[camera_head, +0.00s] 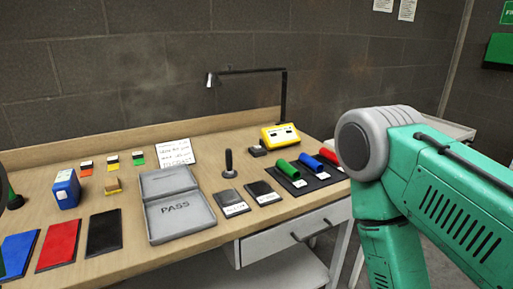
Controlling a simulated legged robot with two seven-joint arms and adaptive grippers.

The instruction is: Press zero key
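A yellow box-shaped device (280,137) stands at the back right of the wooden bench. Pale label or display patches show on it, too small to read. No key marked zero can be made out. A small dark block (257,151) sits just left of the device. My green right arm fills the right side of the view, with its grey joint right of the device; its gripper is out of view. A bit of green and dark grey shows at the left edge, perhaps my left arm; no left gripper fingers show.
The wooden bench (130,197) holds a grey case marked PASS (182,219), dark pads (264,193), coloured cylinders on a black mat (318,182), an upright black-handled tool (229,163) and coloured panels (58,246). A black lamp post (284,100) rises behind the device.

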